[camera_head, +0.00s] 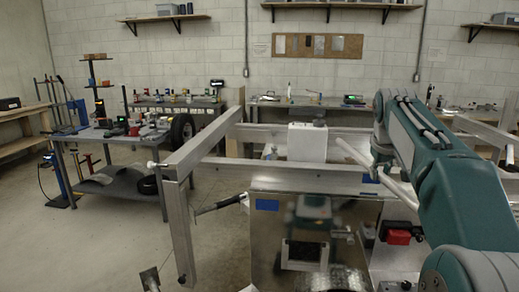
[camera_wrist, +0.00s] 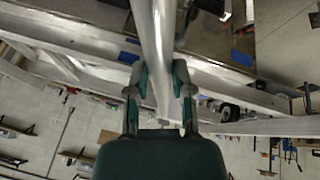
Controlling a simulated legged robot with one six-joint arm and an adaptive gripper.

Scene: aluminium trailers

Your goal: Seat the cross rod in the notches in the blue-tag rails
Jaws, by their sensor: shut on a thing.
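The cross rod (camera_wrist: 158,45) is a pale metal bar running from the top middle of the wrist view down between my gripper's fingers (camera_wrist: 159,88). My gripper is shut on it. In the head view the rod (camera_head: 353,154) slants beside my arm, partly hidden behind it, above the near rail (camera_head: 300,178). A blue tag (camera_head: 370,179) is on that rail, close to the rod. In the wrist view rails cross behind the rod, with blue patches at left (camera_wrist: 128,57) and right (camera_wrist: 240,57). I cannot make out the notches or whether the rod touches a rail.
A white box (camera_head: 307,142) stands between the rails. The trailer frame's left corner post (camera_head: 180,230) reaches down beside the open floor. A reflective metal panel with a blue patch (camera_head: 267,205) is below the near rail. Cluttered workbenches (camera_head: 110,135) stand at left and back.

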